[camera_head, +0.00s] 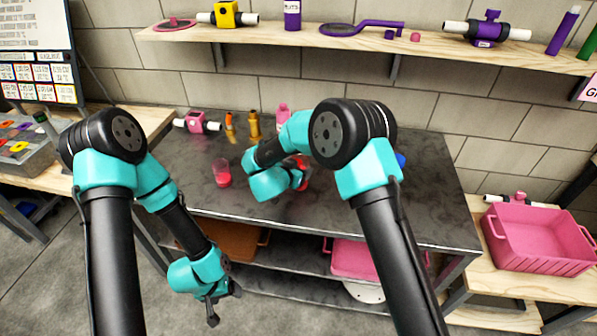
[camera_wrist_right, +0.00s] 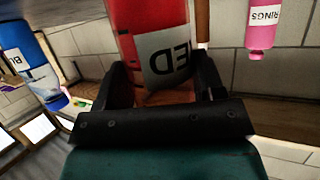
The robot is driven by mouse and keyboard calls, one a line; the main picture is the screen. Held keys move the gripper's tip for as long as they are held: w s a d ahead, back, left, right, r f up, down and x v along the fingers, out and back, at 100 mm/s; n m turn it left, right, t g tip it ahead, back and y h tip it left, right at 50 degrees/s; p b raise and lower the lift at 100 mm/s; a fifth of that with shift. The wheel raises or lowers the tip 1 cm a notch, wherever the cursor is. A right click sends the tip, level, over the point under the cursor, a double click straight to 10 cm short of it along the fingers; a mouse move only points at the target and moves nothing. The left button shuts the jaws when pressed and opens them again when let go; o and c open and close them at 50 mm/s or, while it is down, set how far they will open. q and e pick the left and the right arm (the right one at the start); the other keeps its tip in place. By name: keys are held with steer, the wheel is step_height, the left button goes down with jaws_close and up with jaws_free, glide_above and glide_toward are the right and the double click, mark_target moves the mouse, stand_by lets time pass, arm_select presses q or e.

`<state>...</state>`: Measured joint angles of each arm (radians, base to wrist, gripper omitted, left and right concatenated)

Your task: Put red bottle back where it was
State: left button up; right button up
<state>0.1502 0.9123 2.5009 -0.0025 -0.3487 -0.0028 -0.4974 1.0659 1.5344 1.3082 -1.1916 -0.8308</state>
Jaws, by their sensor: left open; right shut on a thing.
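The red bottle (camera_wrist_right: 152,38), with a white label, is between the two dark fingers of my right gripper (camera_wrist_right: 160,80), which is shut on it. In the head view only a red part of the bottle (camera_head: 303,169) shows behind my right arm, over the dark table; whether its base touches the table is hidden. My left gripper (camera_head: 222,305) is open and empty, low in front of the table and far from the bottle.
On the dark table (camera_head: 330,212) stand a red cup (camera_head: 222,172), orange (camera_head: 230,127) and yellow (camera_head: 253,125) bottles, a pink bottle (camera_head: 283,117) and a pink valve piece (camera_head: 197,122). A blue bottle (camera_wrist_right: 30,62) is nearby. A shelf (camera_head: 300,40) hangs above; a pink bin (camera_head: 540,240) stands right.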

steer(key=shift+f, duration=0.45)
steer(key=shift+f, duration=0.15)
steer(key=o, duration=1.1)
steer(key=shift+s+a+r, duration=0.1)
steer(key=shift+r, duration=0.1)
steer(key=v, duration=1.1)
steer(key=shift+s+a, duration=0.15)
steer(key=shift+s, duration=0.2)
